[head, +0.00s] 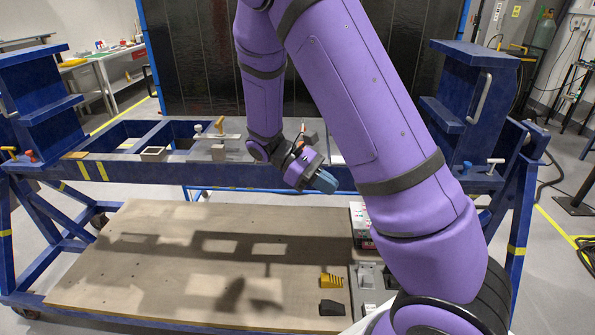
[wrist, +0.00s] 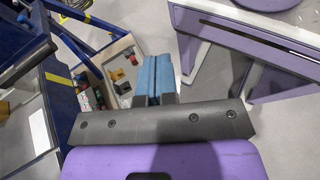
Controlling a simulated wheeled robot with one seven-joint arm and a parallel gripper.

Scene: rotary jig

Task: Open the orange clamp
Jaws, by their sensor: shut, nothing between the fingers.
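A clamp with an orange-yellow handle (head: 219,122) stands on the blue jig beam, left of my arm in the head view. Another clamp with an orange-looking handle (head: 9,151) sits at the far left end. I cannot tell for sure which is the orange clamp, nor whether either is open. My gripper (head: 325,182) is in front of the beam, right of the nearer clamp and apart from it. Its blue fingers (wrist: 157,78) are shut with nothing between them. No orange clamp can be made out clearly in the wrist view.
The blue jig frame (head: 225,174) spans the head view. A red-handled clamp (head: 30,156) stands at left, a white-handled one (head: 495,162) at right. Below lies a wooden board (head: 150,270) with a yellow part (head: 331,281) on its right side; its left side is mostly clear.

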